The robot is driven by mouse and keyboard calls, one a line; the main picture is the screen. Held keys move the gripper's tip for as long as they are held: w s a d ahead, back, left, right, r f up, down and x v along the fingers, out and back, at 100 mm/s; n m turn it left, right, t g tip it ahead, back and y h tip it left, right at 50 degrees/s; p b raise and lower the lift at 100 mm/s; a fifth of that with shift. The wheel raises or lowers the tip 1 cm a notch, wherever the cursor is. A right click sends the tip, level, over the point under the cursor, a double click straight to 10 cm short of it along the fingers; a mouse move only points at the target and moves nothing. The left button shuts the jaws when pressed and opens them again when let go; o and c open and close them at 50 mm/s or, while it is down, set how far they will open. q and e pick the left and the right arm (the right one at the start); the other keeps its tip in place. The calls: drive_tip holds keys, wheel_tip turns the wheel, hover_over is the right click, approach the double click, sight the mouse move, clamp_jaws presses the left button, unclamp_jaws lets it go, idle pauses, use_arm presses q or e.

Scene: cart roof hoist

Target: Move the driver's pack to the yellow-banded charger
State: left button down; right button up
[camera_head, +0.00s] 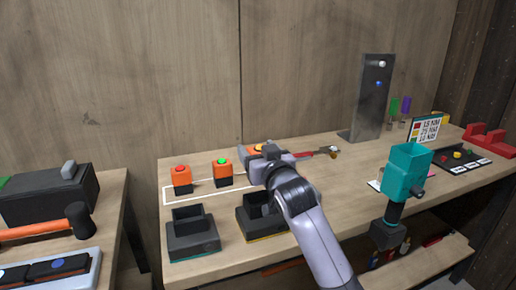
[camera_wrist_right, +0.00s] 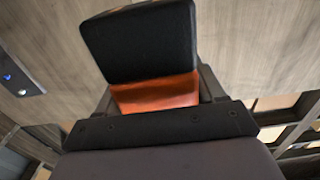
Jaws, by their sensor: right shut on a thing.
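My right gripper (camera_head: 268,152) is shut on an orange-and-black pack (camera_wrist_right: 150,45), above the back of the bench. In the wrist view the pack's black end and orange body (camera_wrist_right: 155,93) sit between the fingers; in the head view the gripper mostly hides it. The teal driver (camera_head: 404,168) is upright at the bench's front right, with a dark block (camera_head: 386,236) at its foot. Two black chargers stand at the front left: one (camera_head: 193,240) at left and one (camera_head: 258,226) partly behind my arm. The right one's lower edge looks yellowish. My left gripper is out of view.
Two orange packs, one with a red top (camera_head: 181,180) and one with a green top (camera_head: 223,173), stand by a white outline. A dark post (camera_head: 371,98) rises at the back. A hammer (camera_head: 78,222) lies on the left table. Bench space right of my arm is mostly clear.

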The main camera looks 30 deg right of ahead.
drive_tip(key=shift+f+b, duration=1.1)
drive_tip(key=shift+f, duration=0.95)
drive_tip(key=shift+p, duration=0.9)
drive_tip(key=shift+f+b, duration=1.4)
drive_tip(key=shift+f, duration=0.85)
drive_tip(key=o, duration=1.4)
drive_tip(key=shift+c, duration=0.2)
drive_tip(key=shift+f, duration=0.1)
drive_tip(key=shift+s, duration=0.1)
drive_tip(key=shift+v, duration=3.5)
